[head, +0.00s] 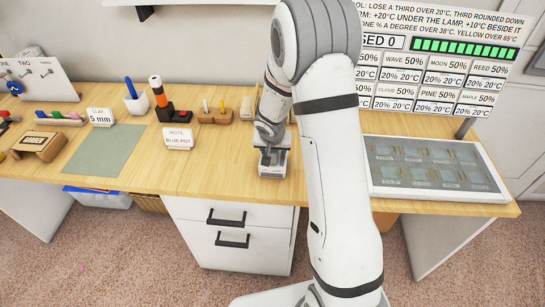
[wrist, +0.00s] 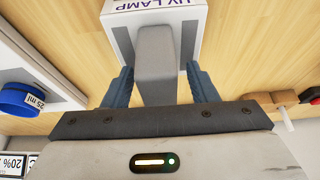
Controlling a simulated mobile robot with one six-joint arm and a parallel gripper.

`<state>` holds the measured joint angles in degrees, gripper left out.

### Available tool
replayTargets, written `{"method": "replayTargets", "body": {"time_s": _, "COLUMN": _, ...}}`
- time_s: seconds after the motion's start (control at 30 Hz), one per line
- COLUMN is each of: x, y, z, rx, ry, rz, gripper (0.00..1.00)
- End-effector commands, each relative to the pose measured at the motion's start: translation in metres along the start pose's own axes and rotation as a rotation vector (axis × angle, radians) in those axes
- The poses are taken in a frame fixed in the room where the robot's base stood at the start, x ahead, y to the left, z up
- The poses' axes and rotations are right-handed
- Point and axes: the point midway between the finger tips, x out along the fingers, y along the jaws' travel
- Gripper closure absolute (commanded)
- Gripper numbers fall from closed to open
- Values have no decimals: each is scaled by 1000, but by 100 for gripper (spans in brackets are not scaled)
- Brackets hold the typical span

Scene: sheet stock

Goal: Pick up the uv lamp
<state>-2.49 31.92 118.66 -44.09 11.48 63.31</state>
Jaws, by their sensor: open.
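The uv lamp (head: 272,171) is a small white box with a grey handle, standing on the wooden bench near its front edge in the head view. In the wrist view the uv lamp (wrist: 183,22) shows its printed name, with the grey handle reaching toward me. My gripper (wrist: 159,75) is open, its two blue fingers on either side of the handle, with small gaps visible. In the head view my gripper (head: 267,150) is low over the lamp, and part of the lamp is hidden by it.
A NOTE card (head: 178,138) and a wooden holder with pegs (head: 216,115) stand to the left. A grey-green mat (head: 105,150) lies further left. A framed panel with several clear pieces (head: 435,196) is on the right. A blue pot (wrist: 18,100) marked 25 ml shows in the wrist view.

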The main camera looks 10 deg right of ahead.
Motion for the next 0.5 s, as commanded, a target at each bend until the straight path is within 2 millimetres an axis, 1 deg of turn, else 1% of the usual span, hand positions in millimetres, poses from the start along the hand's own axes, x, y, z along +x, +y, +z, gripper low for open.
{"method": "replayTargets", "body": {"time_s": 0.03, "x": 0, "y": 0, "z": 0, "rx": 0, "ry": 0, "rz": 0, "gripper": 50}}
{"method": "replayTargets", "body": {"time_s": 0.07, "x": 0, "y": 0, "z": 0, "rx": 0, "ry": 0, "rz": 0, "gripper": 52}}
{"method": "replayTargets", "body": {"time_s": 0.5, "x": 0, "y": 1, "z": 0, "rx": 0, "ry": 0, "rz": 1, "gripper": 88}}
